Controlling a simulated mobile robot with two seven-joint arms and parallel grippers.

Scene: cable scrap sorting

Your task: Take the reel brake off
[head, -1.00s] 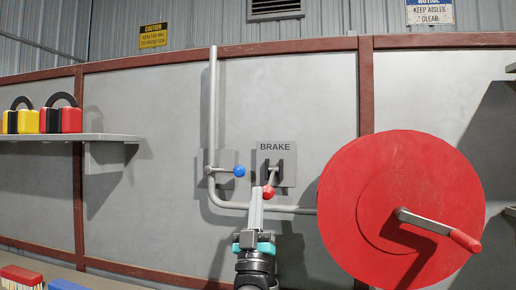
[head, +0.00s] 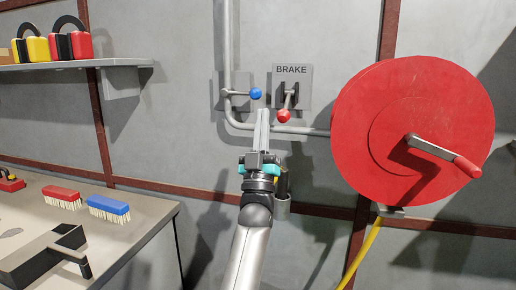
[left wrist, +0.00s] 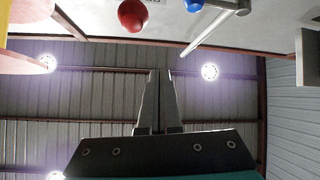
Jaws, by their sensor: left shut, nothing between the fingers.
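The brake lever has a red ball knob (head: 284,116) and hangs below the BRAKE plate (head: 303,71) on the wall. The knob also shows at the top of the left wrist view (left wrist: 132,15). The red reel (head: 350,125) with its crank handle (head: 467,166) is to the right of the lever. My left gripper (head: 262,112) is shut and empty, its fingers pointing up. In the head view its tips are just left of the red knob; in the left wrist view they are apart from it. My right gripper is not in view.
A lever with a blue knob (head: 256,93) sits left of the brake, beside a grey pipe (head: 228,60). A workbench (head: 150,217) with a red brush (head: 61,194) and a blue brush (head: 108,206) stands at left. A shelf (head: 125,63) is above it. A yellow hose (head: 362,252) hangs below the reel.

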